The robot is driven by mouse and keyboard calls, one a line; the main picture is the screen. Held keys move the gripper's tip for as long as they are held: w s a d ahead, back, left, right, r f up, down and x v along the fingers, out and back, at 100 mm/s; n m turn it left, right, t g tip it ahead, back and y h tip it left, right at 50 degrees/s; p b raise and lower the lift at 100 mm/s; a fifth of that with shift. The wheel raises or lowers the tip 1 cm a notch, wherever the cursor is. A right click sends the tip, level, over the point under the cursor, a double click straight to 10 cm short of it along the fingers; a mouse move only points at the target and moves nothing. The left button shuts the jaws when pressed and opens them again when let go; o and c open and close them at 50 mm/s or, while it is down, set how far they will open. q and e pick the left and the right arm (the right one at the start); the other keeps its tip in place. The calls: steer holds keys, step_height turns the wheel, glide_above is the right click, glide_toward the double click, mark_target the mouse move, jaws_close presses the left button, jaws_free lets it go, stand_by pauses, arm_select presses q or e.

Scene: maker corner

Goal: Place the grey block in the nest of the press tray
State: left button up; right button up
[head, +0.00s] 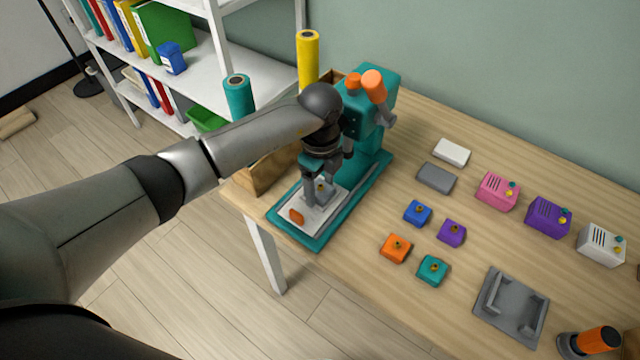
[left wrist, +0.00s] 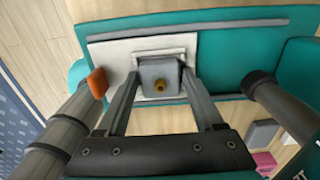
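The grey block (head: 325,197) has a small brass knob on top. It stands on the press tray (head: 313,220), a white plate with an orange tab, on the press's teal base. In the left wrist view the block (left wrist: 150,84) sits level against the raised pale wall of the nest (left wrist: 160,53). My left gripper (head: 318,196) points down over the tray. Its two fingers lie along opposite sides of the block, with no clear gap in the left wrist view (left wrist: 161,76). The block's underside is hidden. My right gripper is not in view.
The teal press (head: 372,135) with orange-tipped handles stands close behind my left gripper. Blue (head: 417,212), purple, orange and teal knobbed blocks lie to the right. A grey fixture (head: 512,305) is at the front right. Teal (head: 238,97) and yellow rolls stand at the back left.

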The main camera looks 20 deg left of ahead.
mark_target(320, 185)
arm_select(q)
step_height(320, 185, up, 12)
steer(key=p, duration=0.2)
steer(key=shift+r+p, duration=0.2)
steer(key=shift+p, duration=0.1)
stand_by(1.2)
